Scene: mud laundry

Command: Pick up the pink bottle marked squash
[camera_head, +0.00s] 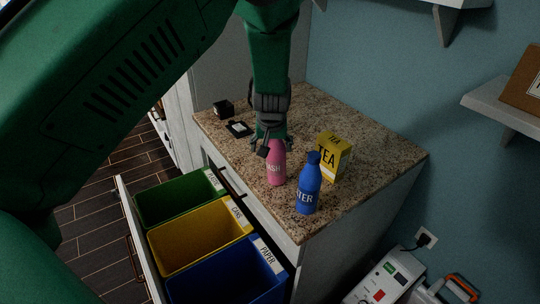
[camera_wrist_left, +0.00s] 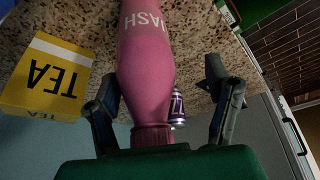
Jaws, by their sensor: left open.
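The pink bottle (camera_head: 276,170) stands upright on the speckled counter, with only the end of its white lettering readable. My left gripper (camera_head: 272,146) is above it, with its fingers around the bottle's top. In the left wrist view the pink bottle (camera_wrist_left: 146,62) reaches between the two open fingers of my left gripper (camera_wrist_left: 163,88), its cap toward the palm. It is nearer the left finger there; a clear gap shows to the right finger. I cannot tell whether the left finger touches it. My right gripper is not seen.
A blue bottle (camera_head: 308,187) and a yellow tea box (camera_head: 334,156) stand close on the right. Small black items (camera_head: 238,129) lie farther back. A purple can (camera_wrist_left: 177,106) shows in the wrist view. An open drawer holds green, yellow and blue bins (camera_head: 200,236) at front left.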

